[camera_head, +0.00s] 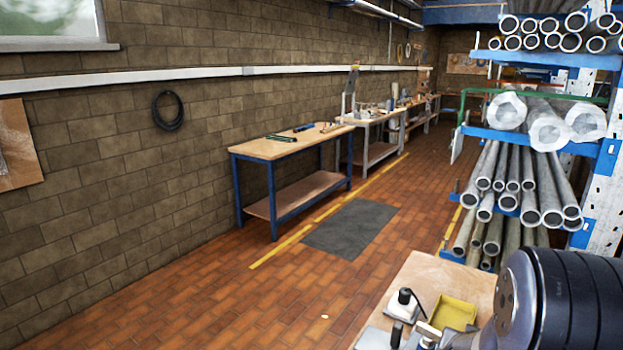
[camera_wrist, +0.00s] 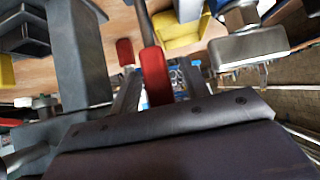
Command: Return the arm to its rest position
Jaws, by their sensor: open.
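My gripper (camera_wrist: 158,82) shows in the wrist view, its dark body filling the lower part and its two grey fingers apart. A red grip (camera_wrist: 153,76) on a dark shaft shows between the fingers in the picture. I cannot tell whether it touches them. In the head view, a black rounded part of my arm fills the lower right corner. The gripper itself cannot be made out there.
A wooden bench top (camera_head: 420,274) at lower right carries a yellow tray (camera_head: 453,313) and a black-knobbed device (camera_head: 404,304). A rack of metal pipes (camera_head: 541,190) stands behind it. A blue-legged workbench (camera_head: 278,150) stands by the brick wall.

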